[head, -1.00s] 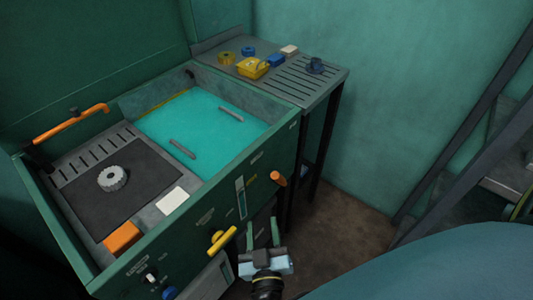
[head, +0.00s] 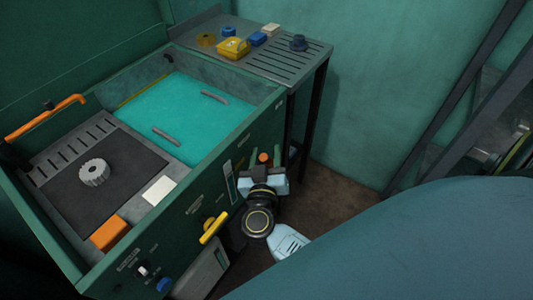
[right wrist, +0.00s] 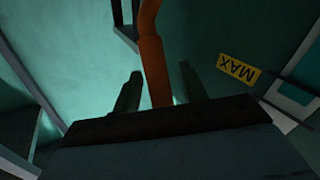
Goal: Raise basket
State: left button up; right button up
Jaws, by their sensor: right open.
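The green washing machine has a tank of turquoise liquid (head: 185,100). Two short grey bars (head: 166,136) show at the liquid's surface; whether they belong to the basket I cannot tell, as anything below is hidden. An orange lever (head: 264,157) sticks out from the front panel, and in the right wrist view the orange lever (right wrist: 153,65) runs down between my fingers. My right gripper (head: 264,162) is open around the lever; its fingers (right wrist: 160,90) stand on either side with gaps. My left gripper is not in view.
A grey gear (head: 93,172) lies on the dark mat left of the tank. A slatted side table (head: 285,62) holds small parts. A dark metal frame (head: 460,100) stands at right. Brown floor lies between.

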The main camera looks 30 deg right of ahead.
jog(key=shift+w+d, duration=0.3)
jog(key=shift+w, duration=0.1)
grip_shut()
